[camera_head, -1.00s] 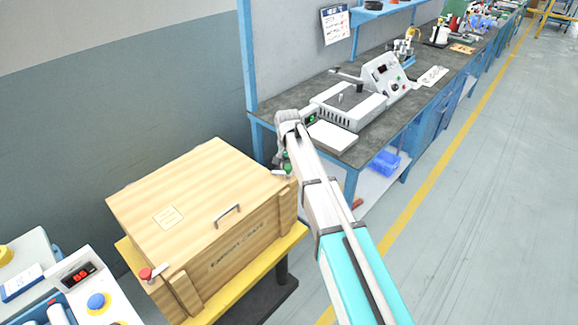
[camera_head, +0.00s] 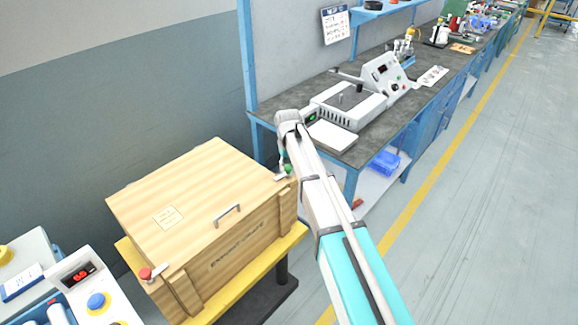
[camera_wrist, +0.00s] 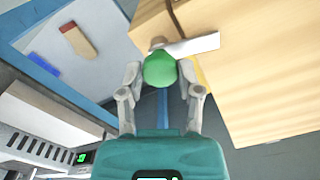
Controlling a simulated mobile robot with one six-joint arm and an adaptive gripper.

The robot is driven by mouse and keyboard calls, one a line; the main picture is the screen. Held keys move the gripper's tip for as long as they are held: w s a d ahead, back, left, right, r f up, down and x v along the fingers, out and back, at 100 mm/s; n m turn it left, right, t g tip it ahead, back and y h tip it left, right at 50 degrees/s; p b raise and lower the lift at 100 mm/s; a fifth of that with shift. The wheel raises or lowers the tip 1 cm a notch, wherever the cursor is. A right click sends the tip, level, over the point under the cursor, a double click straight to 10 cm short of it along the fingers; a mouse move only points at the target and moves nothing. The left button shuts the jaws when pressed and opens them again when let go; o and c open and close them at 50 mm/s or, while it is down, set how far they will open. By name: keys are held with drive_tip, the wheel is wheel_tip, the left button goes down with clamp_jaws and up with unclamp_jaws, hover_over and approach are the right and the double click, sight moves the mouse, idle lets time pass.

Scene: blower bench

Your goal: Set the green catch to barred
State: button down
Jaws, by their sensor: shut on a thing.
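The wooden crate (camera_head: 190,195) stands closed on a yellow-topped stand, a metal handle on its lid. The green catch (camera_head: 287,169) is at its right corner, partly hidden by my arm in the head view. In the wrist view its round green knob (camera_wrist: 160,69) sits between my fingers, with a pale flat plate (camera_wrist: 195,45) pointing right over the crate top. My gripper (camera_wrist: 161,76) is shut on this knob. A red-knobbed catch (camera_head: 146,274) is at the crate's near left corner.
A workbench (camera_head: 380,120) with a white instrument stands behind and right of the crate. A blue bin (camera_head: 384,162) sits on its lower shelf. A control panel with a blue button (camera_head: 97,300) is at lower left. The floor to the right is clear.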

drive_tip(key=shift+n, duration=1.2)
drive_tip(key=shift+c, duration=1.4)
unclamp_jaws()
drive_tip(key=s+d+r+m+p, duration=0.2)
drive_tip(key=s+d+m, duration=0.1)
drive_tip(key=s+d, duration=0.8)
drive_tip(key=s+d+r+m+p, duration=0.2)
drive_tip(key=s+d+m, duration=0.2)
drive_tip(key=s+d, duration=0.8)
drive_tip(key=s, duration=0.3)
drive_tip(key=shift+d+r, duration=0.15)
drive_tip(key=shift+r, duration=0.1)
